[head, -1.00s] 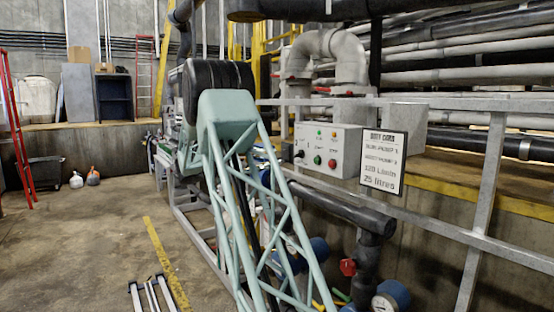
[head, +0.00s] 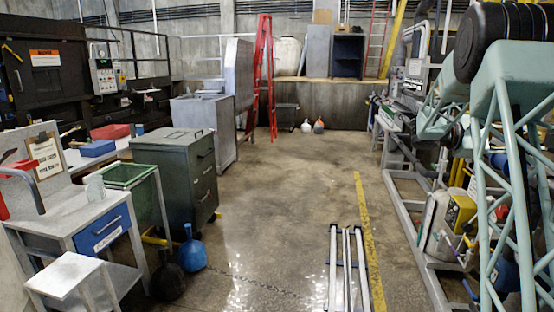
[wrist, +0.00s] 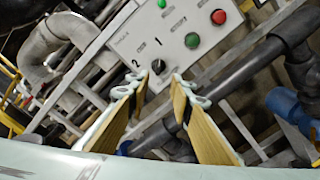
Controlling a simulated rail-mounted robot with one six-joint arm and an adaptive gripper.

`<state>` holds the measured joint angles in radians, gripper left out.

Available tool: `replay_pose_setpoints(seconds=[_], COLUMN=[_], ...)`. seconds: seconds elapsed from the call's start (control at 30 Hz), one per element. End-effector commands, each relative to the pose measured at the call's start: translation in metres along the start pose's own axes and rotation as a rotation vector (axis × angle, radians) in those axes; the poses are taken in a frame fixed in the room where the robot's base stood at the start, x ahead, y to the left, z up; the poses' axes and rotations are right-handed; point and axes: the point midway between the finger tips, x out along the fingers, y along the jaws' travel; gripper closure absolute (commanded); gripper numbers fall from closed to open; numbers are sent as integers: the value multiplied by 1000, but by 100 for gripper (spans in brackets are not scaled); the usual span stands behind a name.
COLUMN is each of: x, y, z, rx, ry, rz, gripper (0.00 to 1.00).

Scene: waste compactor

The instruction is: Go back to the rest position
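My gripper (wrist: 160,95) shows in the wrist view, with two pale green fingers with tan pads spread apart. It is open and nothing is between the fingers. Beyond the fingertips is a light grey control panel (wrist: 240,5) with a red button (wrist: 219,17), a green button (wrist: 192,40) and a black knob (wrist: 158,67). Whether a fingertip touches the panel cannot be told. In the head view my pale green lattice arm stands at the right edge, and my gripper is out of that view.
Grey pipes (wrist: 48,45) and a dark pipe (wrist: 235,85) run close around the panel. In the head view a green cabinet (head: 172,165), a workbench (head: 95,215) and blue and black containers stand left. The wet floor (head: 275,190) in the middle is mostly clear.

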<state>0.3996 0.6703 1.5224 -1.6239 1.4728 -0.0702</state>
Motion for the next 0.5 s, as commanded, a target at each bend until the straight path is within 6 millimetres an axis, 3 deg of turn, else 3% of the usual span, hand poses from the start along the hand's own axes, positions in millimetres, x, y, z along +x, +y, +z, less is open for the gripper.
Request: replay_pose_setpoints(seconds=[0.5], x=[-49], y=[-30], z=[55], rx=[60], ry=[110], rz=[-139], gripper=[79])
